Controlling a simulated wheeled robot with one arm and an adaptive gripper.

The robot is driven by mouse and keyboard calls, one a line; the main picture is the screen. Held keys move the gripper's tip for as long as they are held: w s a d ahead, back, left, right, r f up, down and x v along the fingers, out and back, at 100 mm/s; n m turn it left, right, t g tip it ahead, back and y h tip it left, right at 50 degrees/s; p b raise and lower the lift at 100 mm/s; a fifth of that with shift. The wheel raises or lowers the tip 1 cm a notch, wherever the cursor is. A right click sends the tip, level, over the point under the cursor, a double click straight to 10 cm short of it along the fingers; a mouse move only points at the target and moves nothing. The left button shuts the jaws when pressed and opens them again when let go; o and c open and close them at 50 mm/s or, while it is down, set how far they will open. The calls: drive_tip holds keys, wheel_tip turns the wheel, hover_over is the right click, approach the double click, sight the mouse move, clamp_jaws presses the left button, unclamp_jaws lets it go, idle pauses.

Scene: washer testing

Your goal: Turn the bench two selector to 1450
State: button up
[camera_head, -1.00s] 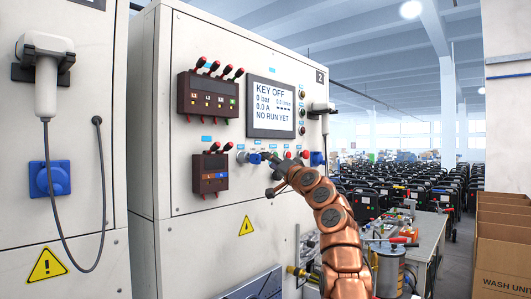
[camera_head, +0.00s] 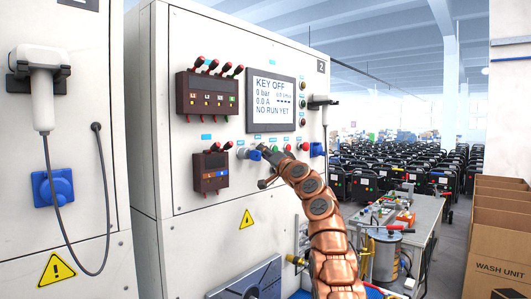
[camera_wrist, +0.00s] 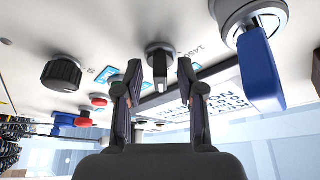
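The bench two selector (camera_wrist: 160,62) is a dark knob with a pale grip bar on the white panel. In the wrist view "1450" is printed just right of it. My gripper (camera_wrist: 160,80) is open, its two dark fingers spread to either side of the selector's line. I see a gap between each finger and the knob; contact cannot be told. In the head view my gripper (camera_head: 267,153) is at the row of controls under the screen (camera_head: 271,104) of bench 2, and it hides the selector there.
In the wrist view a blue-handled switch (camera_wrist: 259,65) is close on the right. A round black knob (camera_wrist: 62,73) and red buttons (camera_wrist: 98,100) are on the left. In the head view a side table (camera_head: 408,225) and cardboard boxes (camera_head: 500,235) stand to the right.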

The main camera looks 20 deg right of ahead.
drive_tip(key=shift+c, duration=0.3)
clamp_jaws()
drive_tip(key=shift+f+n+y, duration=0.15)
drive_tip(key=shift+n+y, duration=0.25)
drive_tip(key=shift+n, duration=0.6)
drive_tip(key=shift+o, duration=0.3)
unclamp_jaws()
drive_tip(key=shift+s+d, duration=0.2)
drive_tip(key=shift+s+f, duration=0.1)
drive_tip(key=shift+s, duration=0.35)
